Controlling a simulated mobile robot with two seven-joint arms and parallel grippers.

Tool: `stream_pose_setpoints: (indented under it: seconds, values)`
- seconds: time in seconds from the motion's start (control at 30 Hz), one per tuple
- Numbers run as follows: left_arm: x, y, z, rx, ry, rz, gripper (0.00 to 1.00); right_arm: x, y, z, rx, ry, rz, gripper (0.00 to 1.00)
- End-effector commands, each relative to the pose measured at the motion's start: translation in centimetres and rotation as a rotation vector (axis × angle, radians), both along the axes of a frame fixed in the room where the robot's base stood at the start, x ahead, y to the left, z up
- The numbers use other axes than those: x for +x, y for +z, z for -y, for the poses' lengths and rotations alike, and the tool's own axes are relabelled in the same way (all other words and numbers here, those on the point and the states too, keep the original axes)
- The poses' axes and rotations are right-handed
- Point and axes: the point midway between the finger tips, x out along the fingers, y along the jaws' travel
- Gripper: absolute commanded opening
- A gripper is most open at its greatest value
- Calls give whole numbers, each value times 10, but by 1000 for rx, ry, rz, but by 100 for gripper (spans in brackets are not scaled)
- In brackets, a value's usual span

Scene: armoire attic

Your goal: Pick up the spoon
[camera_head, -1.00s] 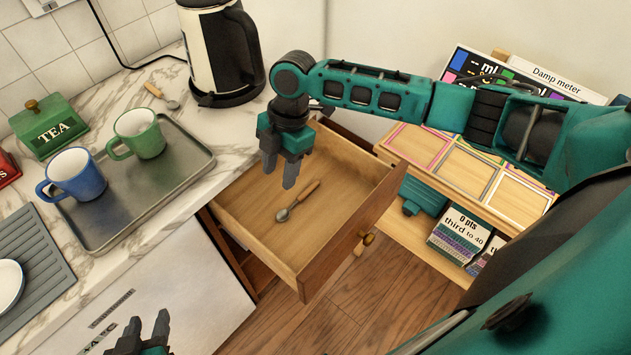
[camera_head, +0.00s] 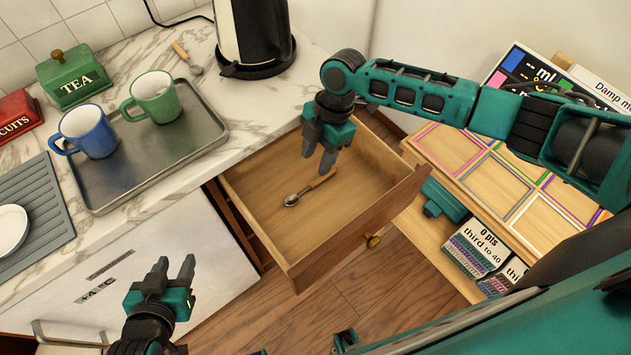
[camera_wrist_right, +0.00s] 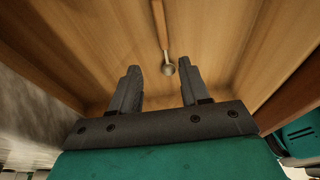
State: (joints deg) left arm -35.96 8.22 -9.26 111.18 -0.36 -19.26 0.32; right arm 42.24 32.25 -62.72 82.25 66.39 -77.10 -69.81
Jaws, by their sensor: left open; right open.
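A spoon (camera_head: 308,190) with a wooden handle and a metal bowl lies on the floor of the open drawer (camera_head: 262,190). My right gripper (camera_head: 318,165) is above the drawer, pointing down, just behind the spoon in the head view. In the right wrist view the spoon (camera_wrist_right: 163,40) lies ahead, between the lines of the open, empty fingers (camera_wrist_right: 160,85), with its bowl nearest. My left gripper (camera_head: 175,275) is open and empty in front of the counter, at the lower left. A second wooden-handled utensil (camera_head: 184,54) lies on the counter by the kettle; its head is partly hard to make out.
A grey tray (camera_head: 205,135) with a blue mug (camera_head: 88,132) and a green mug (camera_head: 153,97) stands on the counter. A black-and-white kettle (camera_head: 252,35) is behind the drawer. A wooden shelf unit (camera_head: 420,228) stands right of it. The drawer is otherwise empty.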

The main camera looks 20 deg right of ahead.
Motion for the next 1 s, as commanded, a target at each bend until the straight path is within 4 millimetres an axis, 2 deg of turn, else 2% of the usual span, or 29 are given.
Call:
stream_pose_setpoints:
  seconds: [0.27,0.53,0.83,1.0]
  values:
    - [0,-1,0,0,-1,-1,43,-5,-23,-6,1,1,-1,46]
    - [0,-4,1,-1,-2,0,43,-13,-59,-14,1,-1,0,46]
    - [0,-4,1,-1,-2,0,43,-14,-64,-15,0,0,1,46]
    - [1,-3,1,-2,-2,2,43,-14,-64,-15,0,0,1,30]
